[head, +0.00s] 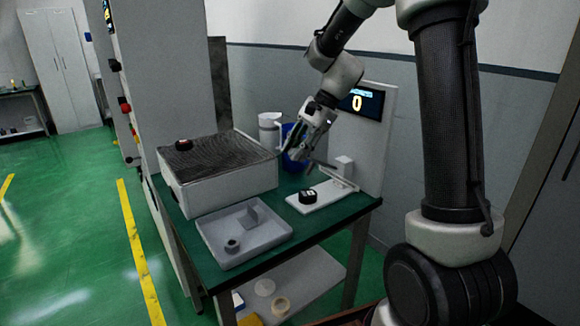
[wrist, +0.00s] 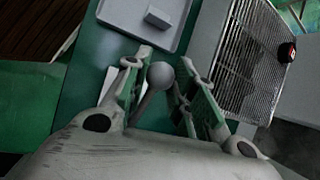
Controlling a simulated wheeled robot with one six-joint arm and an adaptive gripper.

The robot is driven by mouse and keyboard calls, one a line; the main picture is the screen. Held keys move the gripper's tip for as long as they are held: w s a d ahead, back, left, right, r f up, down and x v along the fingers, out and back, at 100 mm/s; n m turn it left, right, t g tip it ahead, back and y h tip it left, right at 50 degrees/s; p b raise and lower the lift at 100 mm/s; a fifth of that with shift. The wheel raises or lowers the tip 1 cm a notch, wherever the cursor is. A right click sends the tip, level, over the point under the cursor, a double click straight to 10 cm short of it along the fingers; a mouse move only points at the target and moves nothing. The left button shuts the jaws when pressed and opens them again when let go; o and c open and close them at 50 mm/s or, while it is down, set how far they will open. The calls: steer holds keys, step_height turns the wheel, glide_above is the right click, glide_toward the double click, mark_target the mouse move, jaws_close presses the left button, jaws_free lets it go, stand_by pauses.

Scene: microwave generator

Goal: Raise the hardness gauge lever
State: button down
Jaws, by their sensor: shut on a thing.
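The hardness gauge (head: 330,192) stands on the right of the green table, with a white base and an upright block. A dark round piece with a white mark (head: 307,196) sits on its base. The gauge lever (head: 322,165) reaches from the block toward my gripper (head: 300,152). In the wrist view, the lever's grey ball knob (wrist: 160,75) lies between the two fingers of my gripper (wrist: 160,80), which is shut on it. The exact finger contact is hard to make out. The display (head: 361,102) behind the gauge reads 0.
A grey box with a mesh top (head: 225,185) stands on the table's left, with a small dark red-topped piece (head: 184,145) on it. A grey tray (head: 265,249) holds small parts at the front. A blue container (head: 291,140) and a white jug (head: 268,128) stand behind.

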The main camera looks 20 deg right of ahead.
steer(key=shift+y, duration=0.9)
steer(key=d+r, duration=0.1)
steer(key=r, duration=0.1)
steer(key=w+d+r, duration=0.1)
steer(key=d, duration=0.1)
steer(key=shift+w+d+r, duration=0.1)
steer(key=shift+d+r, duration=0.05)
steer(key=shift+r, duration=0.25)
steer(key=w+d+r, duration=0.2)
steer(key=d+r, duration=0.1)
steer(key=d, duration=0.4)
steer(key=shift+d+r+g, duration=0.2)
steer(key=shift+r+g, duration=0.1)
steer(key=shift+r, duration=0.1)
steer(key=c, duration=1.1)
jaws_free()
steer(key=shift+c, duration=0.2)
steer(key=shift+w+r, duration=0.1)
